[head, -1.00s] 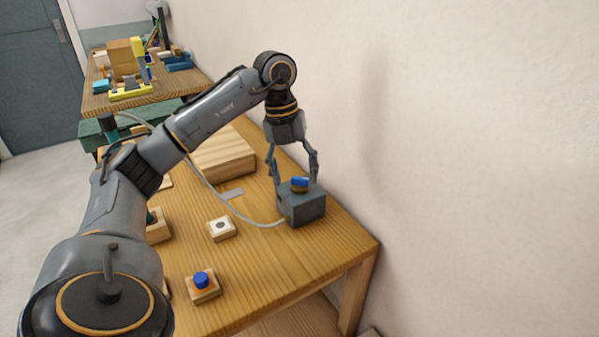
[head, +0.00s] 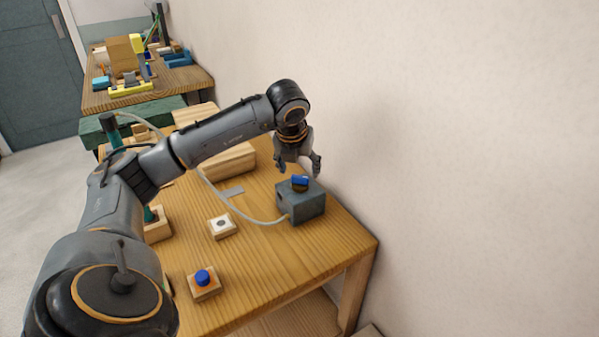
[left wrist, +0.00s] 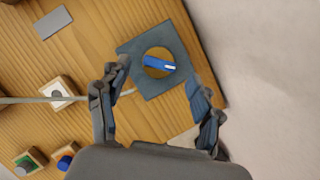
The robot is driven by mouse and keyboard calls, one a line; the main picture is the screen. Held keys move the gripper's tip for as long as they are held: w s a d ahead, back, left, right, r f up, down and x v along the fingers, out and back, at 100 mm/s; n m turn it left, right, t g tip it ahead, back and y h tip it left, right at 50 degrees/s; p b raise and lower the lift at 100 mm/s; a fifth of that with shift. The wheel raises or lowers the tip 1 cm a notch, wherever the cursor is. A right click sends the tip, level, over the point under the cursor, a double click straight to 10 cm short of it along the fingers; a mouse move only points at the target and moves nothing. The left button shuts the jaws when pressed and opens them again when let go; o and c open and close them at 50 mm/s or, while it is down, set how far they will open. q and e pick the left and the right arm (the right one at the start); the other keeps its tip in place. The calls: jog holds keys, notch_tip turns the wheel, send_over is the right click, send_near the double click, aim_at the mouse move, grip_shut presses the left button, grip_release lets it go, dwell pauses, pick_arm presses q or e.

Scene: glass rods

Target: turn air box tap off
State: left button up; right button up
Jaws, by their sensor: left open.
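The air box (head: 303,208) is a grey-blue box near the wall-side edge of the wooden table. Its tap (head: 300,183) sits on top, with a blue handle on a round brass-coloured base. The left wrist view shows the tap (left wrist: 160,64) from above, its blue handle with a pale mark pointing right and slightly down. My left gripper (head: 299,170) is open and empty, its fingers apart above and behind the tap. In the left wrist view the fingers (left wrist: 158,75) frame the tap from both sides without touching it. My right gripper is out of view.
A pale hose (head: 245,216) runs from the box leftward across the table. A blue button on a wooden block (head: 203,281) and a white block with a dark spot (head: 221,227) stand left of the box. The wall (head: 450,150) is close on the right.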

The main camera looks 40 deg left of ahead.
aim_at(300, 177)
pick_arm(q)
jog(key=shift+x, duration=1.6)
jog(key=c, duration=1.1)
jog(key=shift+c, duration=0.2)
